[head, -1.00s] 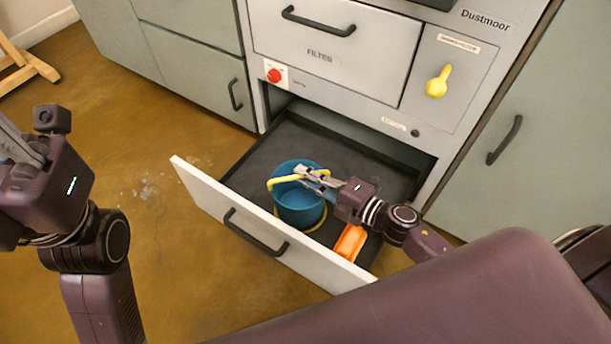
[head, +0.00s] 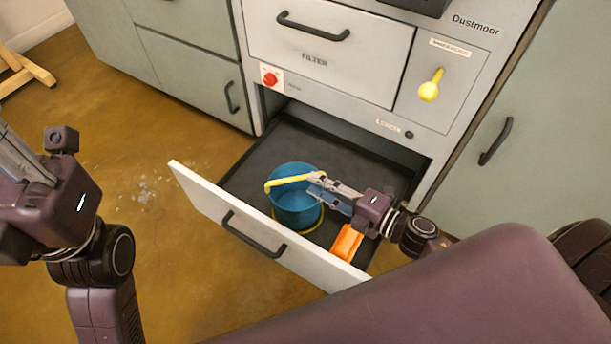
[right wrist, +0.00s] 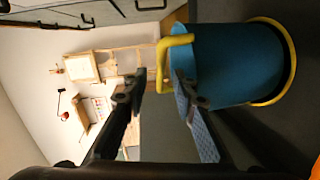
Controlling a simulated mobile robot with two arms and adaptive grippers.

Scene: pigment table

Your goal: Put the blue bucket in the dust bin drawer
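The blue bucket (head: 297,208) stands upright inside the pulled-out dust bin drawer (head: 203,198), near its front panel. Its yellow handle (head: 290,181) lies over at the rim. My right gripper (head: 316,184) is at the bucket's right side, near the rim.
An orange object (head: 346,243) lies in the drawer at the front right, beside the bucket. The filter drawer (head: 330,62) above is closed. A red knob (head: 270,79) and yellow lever (head: 430,86) are on the cabinet front.

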